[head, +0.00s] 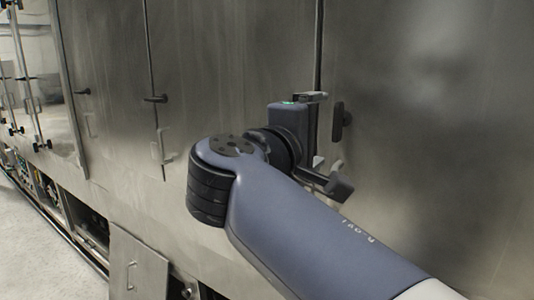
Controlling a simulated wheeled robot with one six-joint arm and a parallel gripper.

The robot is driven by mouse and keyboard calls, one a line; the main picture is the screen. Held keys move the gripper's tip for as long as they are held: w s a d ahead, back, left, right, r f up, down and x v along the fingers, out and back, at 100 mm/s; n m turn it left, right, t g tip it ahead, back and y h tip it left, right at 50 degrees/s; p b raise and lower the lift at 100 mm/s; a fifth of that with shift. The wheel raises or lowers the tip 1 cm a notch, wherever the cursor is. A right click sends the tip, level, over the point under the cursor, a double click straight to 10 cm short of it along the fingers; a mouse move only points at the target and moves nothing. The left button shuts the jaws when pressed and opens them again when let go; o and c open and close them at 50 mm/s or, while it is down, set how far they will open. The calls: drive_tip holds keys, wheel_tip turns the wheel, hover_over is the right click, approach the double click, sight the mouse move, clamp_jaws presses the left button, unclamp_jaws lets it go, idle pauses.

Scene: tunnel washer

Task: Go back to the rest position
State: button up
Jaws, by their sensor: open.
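My gripper (328,142) is in the middle of the head view, at the end of my blue-grey arm, close in front of the washer's steel front (430,110). It is open, with one finger high and one low. I see nothing held between the fingers. A black door latch (341,121) shows just to the right of the gripper, beside a dark vertical door seam (319,45). I cannot tell whether the gripper touches the latch. My arm hides the lower part of the panel behind it.
More steel doors with black latches (155,98) and a metal pull handle (165,146) run off to the left. A loose-looking lower panel (138,268) tilts outward at the bottom. An open lower bay (85,222) shows pipes. Pale floor (28,245) is clear at the lower left.

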sight(333, 124)
drive_tip(key=p+x, duration=0.2)
drive_tip(key=x, duration=0.7)
drive_tip(key=shift+d, duration=0.1)
